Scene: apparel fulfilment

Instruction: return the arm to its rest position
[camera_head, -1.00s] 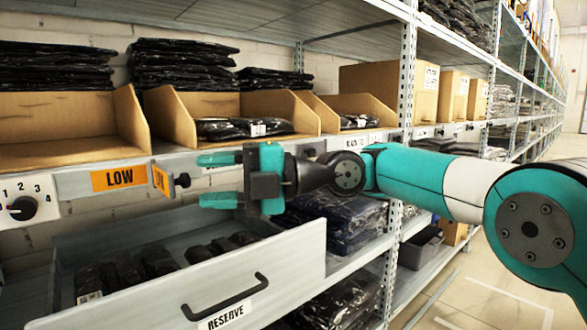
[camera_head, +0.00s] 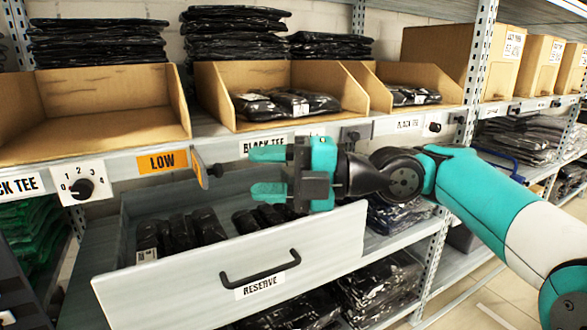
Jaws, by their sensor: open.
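My gripper (camera_head: 268,172) is open, with its two teal fingers apart and pointing left. Nothing is between the fingers. It hangs above the right part of the open reserve drawer (camera_head: 180,284), in front of the shelf edge. My teal and white arm stretches from the lower right to it. The small orange flag (camera_head: 199,170) by the LOW label stands to the left of the fingertips, with a visible gap.
The drawer sticks out below and holds several dark packed garments (camera_head: 180,230). Above, cardboard bins (camera_head: 80,100) sit on the shelf, the left one empty. A dial (camera_head: 82,188) is at left. A metal upright (camera_head: 475,60) stands behind my arm.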

